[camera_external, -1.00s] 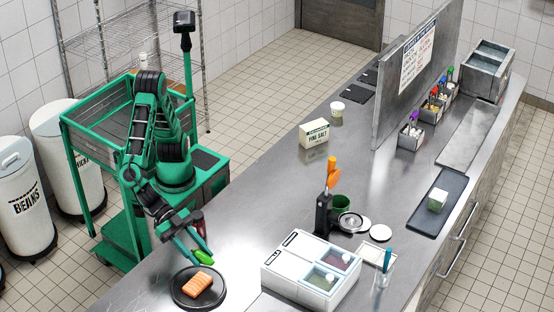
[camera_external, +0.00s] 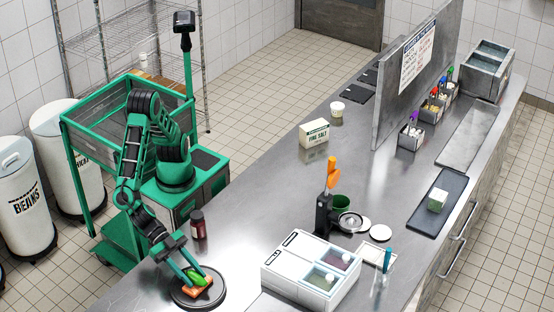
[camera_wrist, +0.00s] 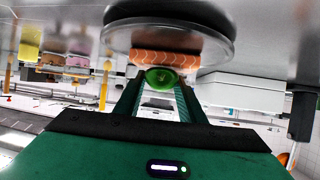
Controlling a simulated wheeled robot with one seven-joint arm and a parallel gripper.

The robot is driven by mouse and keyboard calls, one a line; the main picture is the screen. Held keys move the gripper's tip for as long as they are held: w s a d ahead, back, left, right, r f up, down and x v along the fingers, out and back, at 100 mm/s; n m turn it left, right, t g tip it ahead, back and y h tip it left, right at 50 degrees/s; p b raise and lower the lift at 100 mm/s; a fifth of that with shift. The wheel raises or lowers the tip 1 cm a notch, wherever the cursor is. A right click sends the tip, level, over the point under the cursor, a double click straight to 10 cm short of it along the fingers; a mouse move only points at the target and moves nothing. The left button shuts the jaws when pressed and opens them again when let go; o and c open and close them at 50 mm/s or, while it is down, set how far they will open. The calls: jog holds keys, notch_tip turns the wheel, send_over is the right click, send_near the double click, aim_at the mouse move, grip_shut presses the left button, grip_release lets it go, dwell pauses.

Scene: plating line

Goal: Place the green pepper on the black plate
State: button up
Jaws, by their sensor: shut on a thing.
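The black plate (camera_external: 216,300) lies on the steel counter at the front. An orange salmon piece (camera_external: 186,291) with pale stripes lies on it; it also shows in the wrist view (camera_wrist: 180,57). My gripper (camera_external: 199,279) is over the plate and shut on the green pepper (camera_external: 200,279). In the wrist view the pepper (camera_wrist: 162,79) sits between my fingertips, close to the salmon. In the external view the pepper overlaps the salmon; I cannot tell whether they touch.
A dark bottle (camera_external: 198,224) stands on the counter behind the plate. A white container box (camera_external: 290,270) with clear lids stands to the right. A salt box (camera_external: 314,133) stands further back. The counter's middle (camera_external: 262,190) is clear.

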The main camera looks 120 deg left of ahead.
jog(key=shift+f, duration=0.1)
jog(key=o, duration=1)
jog(key=shift+s+r, duration=0.25)
jog(key=v, duration=1.1)
jog(key=shift+s+a+r, duration=0.1)
jog(key=shift+s+r, duration=0.05)
